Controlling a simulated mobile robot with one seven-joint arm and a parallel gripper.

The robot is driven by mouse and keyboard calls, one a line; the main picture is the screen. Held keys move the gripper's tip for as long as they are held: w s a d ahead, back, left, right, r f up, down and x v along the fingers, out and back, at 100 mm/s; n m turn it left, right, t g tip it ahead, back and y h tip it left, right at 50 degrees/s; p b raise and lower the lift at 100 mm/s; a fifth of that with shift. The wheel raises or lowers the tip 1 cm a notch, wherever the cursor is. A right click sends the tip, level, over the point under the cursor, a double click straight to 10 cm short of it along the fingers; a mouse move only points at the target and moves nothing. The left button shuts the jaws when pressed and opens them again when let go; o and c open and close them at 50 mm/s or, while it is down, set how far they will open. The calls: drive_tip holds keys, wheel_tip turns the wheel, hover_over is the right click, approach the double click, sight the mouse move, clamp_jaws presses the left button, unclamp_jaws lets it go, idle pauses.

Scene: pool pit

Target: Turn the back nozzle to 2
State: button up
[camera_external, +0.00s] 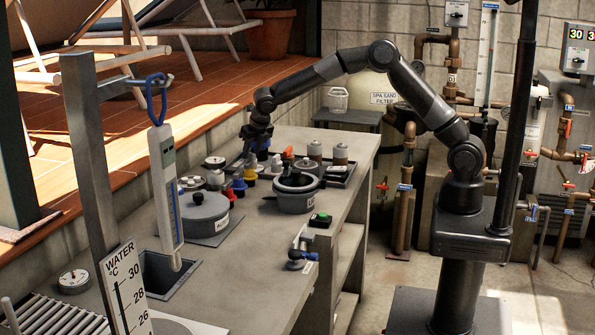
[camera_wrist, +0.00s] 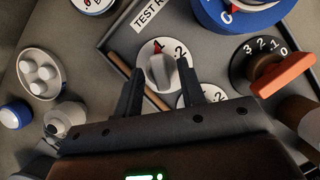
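In the wrist view a pale grey nozzle knob (camera_wrist: 161,73) sits on a round white dial (camera_wrist: 146,53). Its red pointer is at or close to the 1 at the top; a 2 is to the right. A second white dial (camera_wrist: 187,101), also with a 2, lies just below and is mostly hidden by my gripper. My gripper (camera_wrist: 161,67) is open, with one finger on each side of the knob; contact is not clear. In the external view my gripper (camera_external: 257,130) is over the far part of the bench, and the nozzle cannot be made out there.
Close around are a blue-rimmed dial (camera_wrist: 240,12), a black dial numbered 0 to 3 with an orange handle (camera_wrist: 283,76), and a white cluster of round knobs (camera_wrist: 39,73). On the bench stand a lidded grey pot (camera_external: 204,210) and a black-rimmed pot (camera_external: 294,197).

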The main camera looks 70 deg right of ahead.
drive_tip(key=shift+c, duration=0.2)
clamp_jaws()
idle(0.3)
drive_tip(key=m+g, duration=0.1)
drive_tip(key=m, duration=0.1)
drive_tip(key=m+h, duration=0.1)
drive_tip(key=m, duration=0.2)
drive_tip(key=shift+a+f+m+g+h, duration=0.2)
drive_tip(key=shift+m+g+h, duration=0.1)
drive_tip(key=shift+g, duration=0.1)
drive_tip(key=m+g, duration=0.1)
drive_tip(key=m, duration=0.2)
drive_tip(key=m+g, duration=0.1)
drive_tip(key=m, duration=0.2)
drive_tip(key=shift+w+h, duration=0.15)
drive_tip(key=shift+h, duration=0.15)
drive_tip(key=shift+f, duration=0.1)
drive_tip(key=shift+o, duration=0.2)
unclamp_jaws()
